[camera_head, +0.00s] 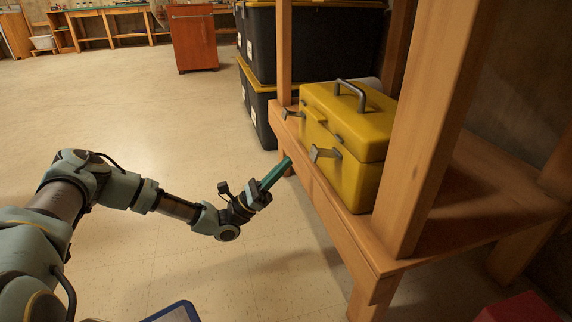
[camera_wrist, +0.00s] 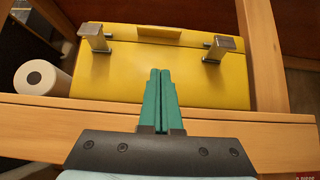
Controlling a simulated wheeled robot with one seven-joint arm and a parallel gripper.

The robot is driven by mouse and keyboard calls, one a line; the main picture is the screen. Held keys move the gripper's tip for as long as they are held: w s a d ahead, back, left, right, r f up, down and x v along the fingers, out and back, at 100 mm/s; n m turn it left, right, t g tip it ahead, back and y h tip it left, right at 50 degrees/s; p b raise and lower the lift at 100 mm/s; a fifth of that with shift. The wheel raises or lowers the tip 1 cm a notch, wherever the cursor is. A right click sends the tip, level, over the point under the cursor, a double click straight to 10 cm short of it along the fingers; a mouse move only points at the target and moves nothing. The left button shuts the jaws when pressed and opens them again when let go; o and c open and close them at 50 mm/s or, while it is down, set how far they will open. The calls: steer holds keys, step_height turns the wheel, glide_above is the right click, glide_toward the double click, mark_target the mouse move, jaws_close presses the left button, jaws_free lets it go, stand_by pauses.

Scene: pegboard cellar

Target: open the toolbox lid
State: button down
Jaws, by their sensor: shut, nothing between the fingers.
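A yellow toolbox (camera_head: 342,175) stands on a wooden shelf, with its lid (camera_head: 370,130) down and a grey carry handle (camera_head: 351,92) on top. Two metal latches, the near one (camera_head: 325,153) and the far one (camera_head: 292,114), stick out from its front face. In the wrist view the toolbox (camera_wrist: 128,75) fills the middle, with a left latch (camera_wrist: 95,38) and a right latch (camera_wrist: 219,47). My gripper (camera_head: 287,160) has green fingers held together, empty, in front of the toolbox and apart from it. The fingertips (camera_wrist: 160,72) point between the latches.
The toolbox's wooden shelf (camera_head: 460,205) has an upright post (camera_head: 425,130) close to its near end. A white paper roll (camera_wrist: 41,77) lies beside the toolbox. Black bins with yellow lids (camera_head: 310,45) stand behind. A red cabinet (camera_head: 194,38) is far off; the floor left of the shelf is clear.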

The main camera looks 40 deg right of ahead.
steer(key=s+d+r+b, duration=0.2)
steer(key=d+r+b, duration=0.3)
steer(key=r, duration=0.4)
steer(key=shift+r, duration=0.3)
steer(key=shift+r, duration=0.1)
